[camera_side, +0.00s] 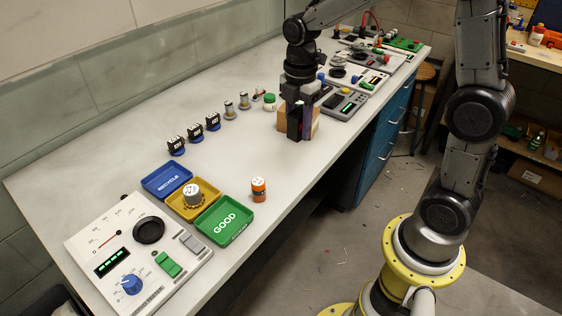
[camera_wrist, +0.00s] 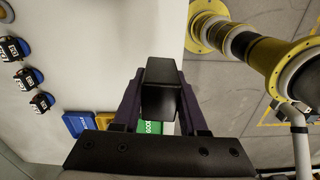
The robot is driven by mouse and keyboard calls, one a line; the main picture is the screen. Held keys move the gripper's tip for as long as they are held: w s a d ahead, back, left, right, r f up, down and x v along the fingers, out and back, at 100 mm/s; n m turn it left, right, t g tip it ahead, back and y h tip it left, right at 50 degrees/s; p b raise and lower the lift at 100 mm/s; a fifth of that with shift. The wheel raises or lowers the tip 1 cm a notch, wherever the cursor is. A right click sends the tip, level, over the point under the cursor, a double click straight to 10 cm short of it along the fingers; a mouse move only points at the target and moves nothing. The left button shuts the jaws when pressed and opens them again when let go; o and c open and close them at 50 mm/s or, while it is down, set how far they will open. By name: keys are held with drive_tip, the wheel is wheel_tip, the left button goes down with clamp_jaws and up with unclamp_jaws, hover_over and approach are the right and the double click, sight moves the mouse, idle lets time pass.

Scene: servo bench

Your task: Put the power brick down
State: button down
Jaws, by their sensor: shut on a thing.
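The power brick (camera_wrist: 160,73) is a black block held between the two fingers of my gripper (camera_wrist: 160,108) in the wrist view. In the side view my gripper (camera_side: 300,131) points down near the front edge of the bench, in front of a tan block (camera_side: 283,119). There the dark fingers and the brick blend together, so I cannot tell whether the brick touches the bench or the tan block.
Blue, yellow and green trays (camera_side: 224,219) stand at front left, beside a control panel (camera_side: 112,243). An orange-banded jar (camera_side: 258,189) stands near the edge. Several black-and-blue parts (camera_side: 194,133) line the back. Bench surface (camera_side: 235,150) left of my gripper is clear.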

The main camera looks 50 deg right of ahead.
drive_tip(key=s+a+r, duration=0.1)
drive_tip(key=s+a, duration=0.1)
drive_tip(key=s, duration=0.8)
drive_tip(key=shift+n, duration=0.4)
drive_tip(key=w+f, duration=0.1)
drive_tip(key=w, duration=0.2)
drive_tip(key=w+f, duration=0.1)
drive_tip(key=w, duration=0.2)
drive_tip(key=w+d+f, duration=0.1)
drive_tip(key=w, duration=0.2)
drive_tip(key=shift+w+f, duration=0.15)
drive_tip(key=shift+f, duration=0.15)
hover_over(282, 167)
wheel_tip(282, 167, down, 6)
drive_tip(key=shift+r, duration=0.2)
drive_tip(key=shift+f, duration=1.55)
drive_tip(key=shift+f, duration=0.15)
drive_tip(key=shift+c, duration=2.2)
unclamp_jaws()
